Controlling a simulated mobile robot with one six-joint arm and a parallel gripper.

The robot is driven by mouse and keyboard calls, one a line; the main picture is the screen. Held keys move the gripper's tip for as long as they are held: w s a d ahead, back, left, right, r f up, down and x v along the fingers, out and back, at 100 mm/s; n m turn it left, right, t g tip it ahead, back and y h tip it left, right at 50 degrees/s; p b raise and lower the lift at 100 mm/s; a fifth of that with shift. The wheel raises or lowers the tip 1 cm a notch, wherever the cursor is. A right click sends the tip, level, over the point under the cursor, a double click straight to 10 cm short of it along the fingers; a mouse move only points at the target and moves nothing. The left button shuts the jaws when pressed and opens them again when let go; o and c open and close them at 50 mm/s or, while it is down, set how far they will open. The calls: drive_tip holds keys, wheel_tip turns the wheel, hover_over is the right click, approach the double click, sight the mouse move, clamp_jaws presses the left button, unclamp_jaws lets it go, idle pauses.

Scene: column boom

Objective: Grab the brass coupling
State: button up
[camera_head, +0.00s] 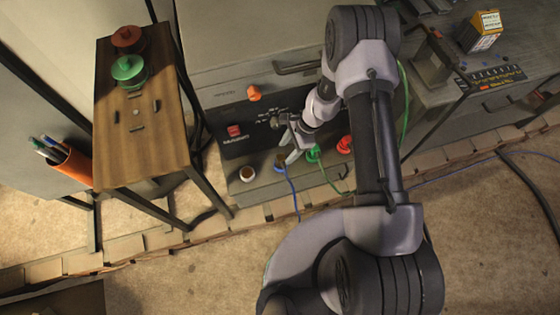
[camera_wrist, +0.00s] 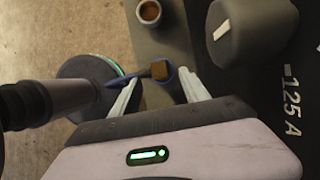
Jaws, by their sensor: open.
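A small brass-brown block, which looks like the brass coupling (camera_wrist: 160,70), sits at the end of a blue hose in the wrist view. A blue round piece is beneath it. In the head view the coupling (camera_head: 281,159) is a small dark yellowish spot above the blue hose, partly hidden by my gripper. My gripper (camera_wrist: 158,77) is open, with one pale finger on each side of the coupling. I cannot tell whether either finger touches it. In the head view my gripper (camera_head: 293,149) is just above the low grey ledge in front of the panel.
An orange knob (camera_head: 254,92) is on the panel above. A wooden stand (camera_head: 138,160) is at left.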

sight(282, 157)
drive_tip(key=b+x, duration=0.2)
drive_tip(key=x, duration=0.4)
drive_tip(key=shift+a+f, duration=0.1)
clamp_jaws()
